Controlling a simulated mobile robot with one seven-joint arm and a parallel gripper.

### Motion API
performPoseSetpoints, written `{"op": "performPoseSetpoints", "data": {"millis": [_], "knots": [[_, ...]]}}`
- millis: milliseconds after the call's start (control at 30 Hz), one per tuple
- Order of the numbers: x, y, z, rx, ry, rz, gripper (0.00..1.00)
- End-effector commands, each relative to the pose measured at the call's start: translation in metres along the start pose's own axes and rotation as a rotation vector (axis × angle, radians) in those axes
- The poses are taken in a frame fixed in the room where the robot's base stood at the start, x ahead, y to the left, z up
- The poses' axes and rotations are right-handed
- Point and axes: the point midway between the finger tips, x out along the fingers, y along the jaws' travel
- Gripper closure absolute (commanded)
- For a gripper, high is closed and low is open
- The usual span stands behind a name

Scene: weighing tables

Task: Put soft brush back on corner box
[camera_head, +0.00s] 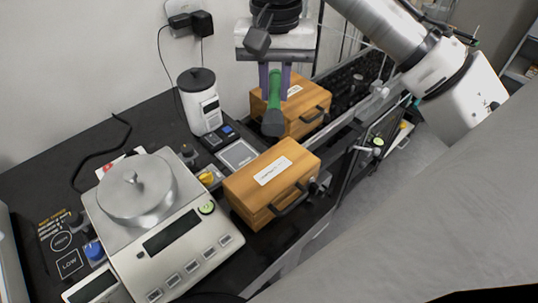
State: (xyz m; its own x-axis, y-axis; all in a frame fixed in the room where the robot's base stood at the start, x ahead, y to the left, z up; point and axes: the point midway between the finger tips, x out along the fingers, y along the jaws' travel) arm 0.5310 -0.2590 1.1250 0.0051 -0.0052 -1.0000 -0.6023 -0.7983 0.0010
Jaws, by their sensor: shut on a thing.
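The soft brush (274,98) has a green handle and a dark grey head that points down. My gripper (275,78) is shut on the green handle, with a purple finger on each side. The brush hangs roughly upright in front of the rear wooden box (309,113), near that box's left side. I cannot tell whether its head touches the box or is above it. This rear box has a white label, partly hidden by the gripper, and a dark handle. A second wooden box (257,187) with a white label stands nearer.
A silver balance (171,240) with a round metal cover stands at front left. A white canister (201,103) with a black lid and a small scale (238,154) stand behind the near box. The dark table (60,158) has bare room at left. Wall plugs (191,23) and cables are behind.

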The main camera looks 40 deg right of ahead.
Motion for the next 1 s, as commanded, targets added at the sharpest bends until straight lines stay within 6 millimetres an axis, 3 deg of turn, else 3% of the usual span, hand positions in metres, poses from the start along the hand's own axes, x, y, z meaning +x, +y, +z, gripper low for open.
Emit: {"op": "performPoseSetpoints", "data": {"millis": [400,1000], "knots": [[0.109,-0.001,0.002,0.000,-0.004,-0.005,0.95],[0.176,0.000,0.002,0.001,0.001,0.000,0.95]]}}
